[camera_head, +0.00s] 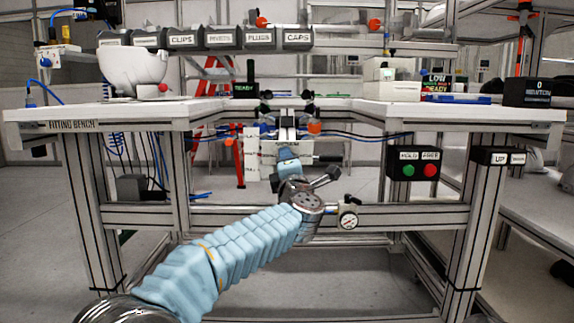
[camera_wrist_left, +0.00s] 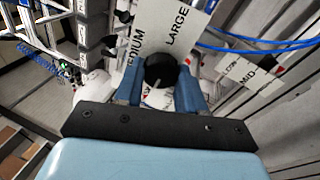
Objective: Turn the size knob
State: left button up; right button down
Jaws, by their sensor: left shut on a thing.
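The size knob (camera_wrist_left: 160,71) is a round black knob with a pale pointer line, seen in the left wrist view. Behind it is a pale plate (camera_wrist_left: 178,22) printed MEDIUM and LARGE. My left gripper (camera_wrist_left: 160,88) has its two blue fingers on either side of the knob and is shut on it. In the head view my left gripper (camera_head: 288,153) reaches in under the middle of the bench; there the arm and gripper hide the knob. My right gripper is in neither view.
The fitting bench (camera_head: 75,126) has a white helmet shell (camera_head: 130,68) at left and labelled bins (camera_head: 218,39) above. A HOLD/FREE button box (camera_head: 413,165) hangs right of my gripper. A dial gauge (camera_head: 348,220) sits on the crossbar. Blue cables run near the knob.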

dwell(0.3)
pick_arm(q)
jog(key=o, duration=1.1)
jog(key=shift+c, duration=0.2)
jog(key=b+v, duration=0.1)
jog(key=v, duration=1.2)
jog(key=shift+s+f+b, duration=0.2)
jog(key=shift+s+b, duration=0.15)
jog(key=shift+d, duration=0.1)
